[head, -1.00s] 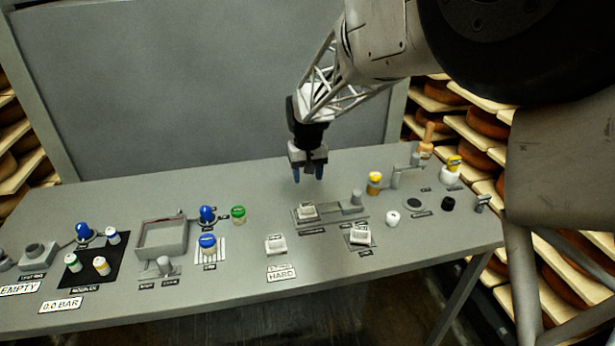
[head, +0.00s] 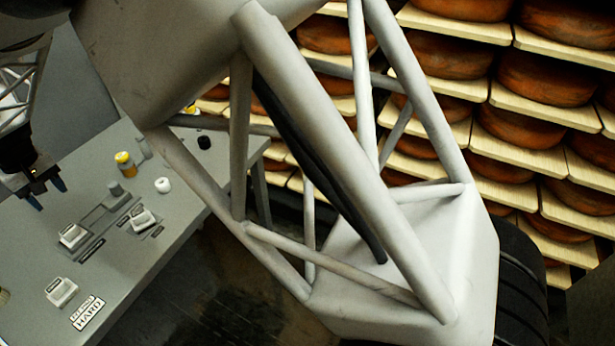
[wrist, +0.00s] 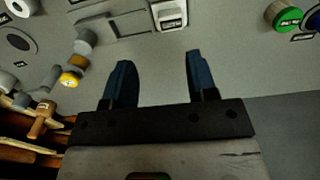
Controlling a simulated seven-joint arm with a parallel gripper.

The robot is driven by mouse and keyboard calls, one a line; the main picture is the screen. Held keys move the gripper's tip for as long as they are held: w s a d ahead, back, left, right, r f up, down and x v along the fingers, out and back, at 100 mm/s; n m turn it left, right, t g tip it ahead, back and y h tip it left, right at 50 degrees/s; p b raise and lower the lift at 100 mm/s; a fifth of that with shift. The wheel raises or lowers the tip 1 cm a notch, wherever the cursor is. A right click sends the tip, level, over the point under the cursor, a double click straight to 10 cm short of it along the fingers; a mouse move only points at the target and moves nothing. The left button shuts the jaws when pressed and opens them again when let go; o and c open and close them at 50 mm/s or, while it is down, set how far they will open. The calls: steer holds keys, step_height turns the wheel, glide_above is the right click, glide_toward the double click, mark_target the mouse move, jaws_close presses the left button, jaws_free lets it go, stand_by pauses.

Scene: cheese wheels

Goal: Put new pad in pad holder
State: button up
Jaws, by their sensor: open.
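My gripper (head: 47,194) hangs above the table at the left of the head view. In the wrist view my gripper (wrist: 158,66) has its two blue fingers apart with nothing between them. A pale block (head: 73,236) sits at the near end of a grey fixture (head: 104,212); the block (wrist: 171,14) and fixture (wrist: 108,27) also show in the wrist view, beyond the fingertips. A second pale block (head: 143,219) lies right of the fixture. A third (head: 62,291) lies nearer the front, beside a HARD sign (head: 87,313). The small labels are unreadable, so I cannot tell which is pad or holder.
A yellow-topped jar (head: 125,163), a white jar (head: 162,185) and a black knob (head: 204,143) stand farther back on the table (head: 130,275). A green-topped jar (wrist: 285,16) shows in the wrist view. Cheese shelves (head: 545,115) stand at the right. My arm covers much of the head view.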

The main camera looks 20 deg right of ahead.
steer(key=s+d+r+m, duration=0.15)
steer(key=d+r, duration=0.25)
steer(key=d, duration=0.8)
steer(key=s+d+r+m+t, duration=0.15)
steer(key=d+r, duration=0.25)
steer(key=d, duration=0.7)
steer(key=s+d+r+m, duration=0.15)
steer(key=d+r, duration=0.25)
steer(key=d, duration=0.8)
steer(key=s+d+f+m+t, duration=0.1)
steer(key=s+d+m, duration=0.3)
steer(key=s+d, duration=1.8)
steer(key=shift+s+f, duration=0.25)
steer(key=shift+s, duration=0.1)
